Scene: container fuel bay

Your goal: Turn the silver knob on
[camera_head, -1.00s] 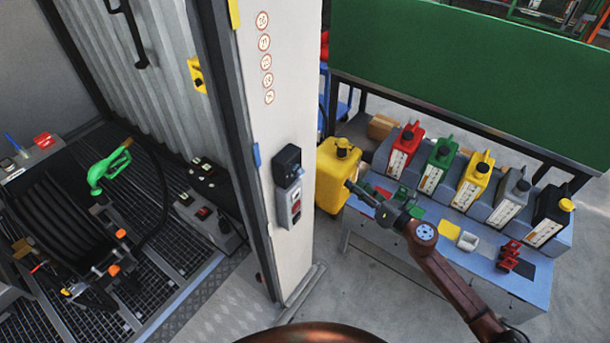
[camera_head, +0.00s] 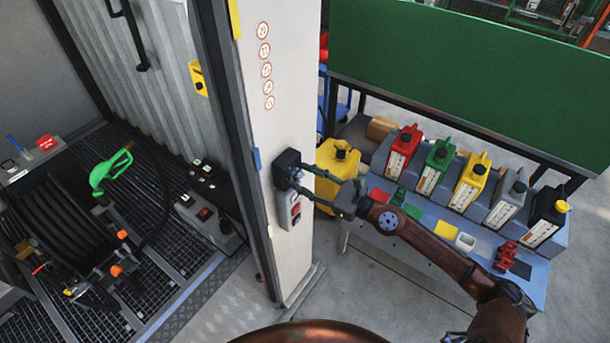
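A black switch box (camera_head: 285,160) is fixed to the white post, above a grey control box (camera_head: 290,212) with red and dark parts. A small silver-blue knob (camera_head: 297,176) shows on the right side of the black box, partly hidden by my fingers. My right gripper (camera_head: 302,178) comes in from the right with its two fingers spread, one above and one below the knob. I cannot tell whether the fingers touch it. The knob's setting is too small to read. My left gripper is out of view.
The white post (camera_head: 275,95) carries round signs. A bench (camera_head: 415,235) holds several coloured cans at the right. At the left are a hose reel (camera_head: 60,205) and green nozzle (camera_head: 108,168). Bare floor lies below the bench.

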